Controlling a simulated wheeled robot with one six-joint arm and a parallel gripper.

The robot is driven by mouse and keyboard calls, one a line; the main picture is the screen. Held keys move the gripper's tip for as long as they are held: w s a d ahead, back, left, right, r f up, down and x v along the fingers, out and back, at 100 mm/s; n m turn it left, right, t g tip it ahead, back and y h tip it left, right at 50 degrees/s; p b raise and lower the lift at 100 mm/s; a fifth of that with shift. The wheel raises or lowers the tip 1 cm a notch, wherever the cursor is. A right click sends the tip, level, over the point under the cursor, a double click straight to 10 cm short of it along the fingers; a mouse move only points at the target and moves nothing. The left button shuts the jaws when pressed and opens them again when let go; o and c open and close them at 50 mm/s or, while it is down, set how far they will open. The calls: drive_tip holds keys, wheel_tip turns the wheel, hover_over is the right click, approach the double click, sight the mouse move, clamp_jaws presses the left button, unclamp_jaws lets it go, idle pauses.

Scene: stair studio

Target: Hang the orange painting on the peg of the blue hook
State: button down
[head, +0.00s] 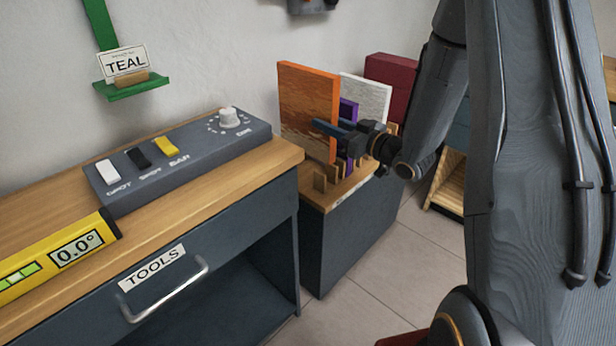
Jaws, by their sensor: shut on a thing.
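The orange painting (305,95) is upright near the wooden rack (338,190) on the low cabinet, with its orange face and edge showing. My gripper (330,128) is at its right part and shut on it. One finger lies across the front of the painting; the other finger is hidden. I cannot tell whether the painting's lower edge still touches the rack. The blue hook is not visible in this view.
Purple, white (372,98) and dark red (392,80) panels stand behind the painting. A workbench with a switch box (178,158) and yellow level (55,258) is at left. A green holder with a TEAL card (124,63) is on the wall.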

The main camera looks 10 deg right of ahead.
sight(333, 158)
drive_tip(key=shift+f+b, duration=0.4)
drive_tip(key=shift+f, duration=4.5)
drive_tip(key=c, duration=1.5)
unclamp_jaws()
drive_tip(key=shift+f+b, duration=0.1)
drive_tip(key=shift+b, duration=0.25)
